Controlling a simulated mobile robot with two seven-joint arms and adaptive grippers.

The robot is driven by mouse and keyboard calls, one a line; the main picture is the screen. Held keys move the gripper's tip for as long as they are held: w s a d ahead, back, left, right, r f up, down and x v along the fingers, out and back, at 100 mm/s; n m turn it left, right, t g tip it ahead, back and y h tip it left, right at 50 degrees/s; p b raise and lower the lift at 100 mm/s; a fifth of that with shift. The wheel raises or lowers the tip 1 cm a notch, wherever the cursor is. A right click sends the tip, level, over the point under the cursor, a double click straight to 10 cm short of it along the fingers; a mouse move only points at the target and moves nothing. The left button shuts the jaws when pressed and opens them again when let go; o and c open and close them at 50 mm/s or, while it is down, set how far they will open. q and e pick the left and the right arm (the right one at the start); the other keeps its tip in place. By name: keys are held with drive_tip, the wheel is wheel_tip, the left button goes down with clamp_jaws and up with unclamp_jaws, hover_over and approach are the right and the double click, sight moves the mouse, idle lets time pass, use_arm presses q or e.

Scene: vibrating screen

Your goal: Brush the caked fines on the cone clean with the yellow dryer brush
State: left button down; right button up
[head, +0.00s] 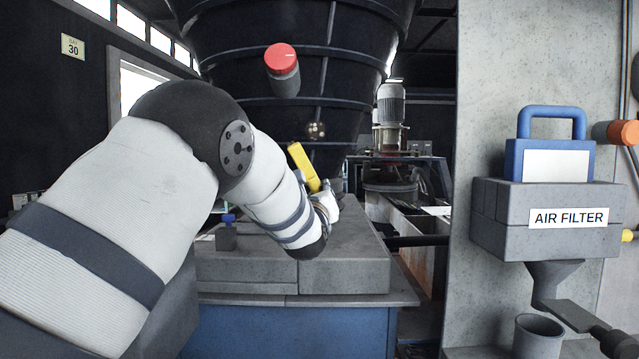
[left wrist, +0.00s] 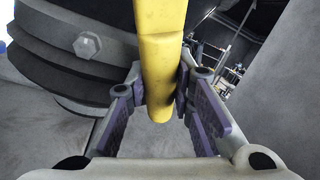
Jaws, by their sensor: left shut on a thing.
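The dark cone (head: 225,45) fills the upper middle of the head view, ringed by ribs. A small brownish lump (head: 316,130), perhaps the caked fines, shows on its lower right. The yellow dryer brush (head: 303,165) is tilted below this lump, its upper end apart from the lump in the picture. My left gripper (head: 326,204) is at the brush's lower end, partly hidden by my arm. In the left wrist view, the purple pads of my left gripper (left wrist: 160,105) are shut on the yellow handle (left wrist: 160,50). The bristles are not visible. My right gripper is not in view.
A red-capped cylinder (head: 282,70) projects in front of the cone. Grey blocks (head: 345,262) on a blue base stand below the gripper. A small blue-topped item (head: 227,233) is left of my forearm. The AIR FILTER box (head: 545,245) hangs on the right wall above a cup (head: 537,337).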

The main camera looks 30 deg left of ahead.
use_arm(q)
drive_tip(key=shift+s+d+f, duration=0.1)
drive_tip(key=shift+s+d, duration=0.3)
drive_tip(key=shift+d, duration=0.2)
drive_tip(key=shift+s+d, duration=0.4)
drive_tip(key=shift+d, duration=0.15)
drive_tip(key=shift+s+d+f, duration=0.3)
drive_tip(key=shift+s+d, duration=0.15)
drive_tip(key=shift+d, duration=0.1)
drive_tip(key=shift+s+d+f, duration=0.25)
drive_tip(key=shift+s+d, duration=0.2)
drive_tip(key=shift+d, duration=0.05)
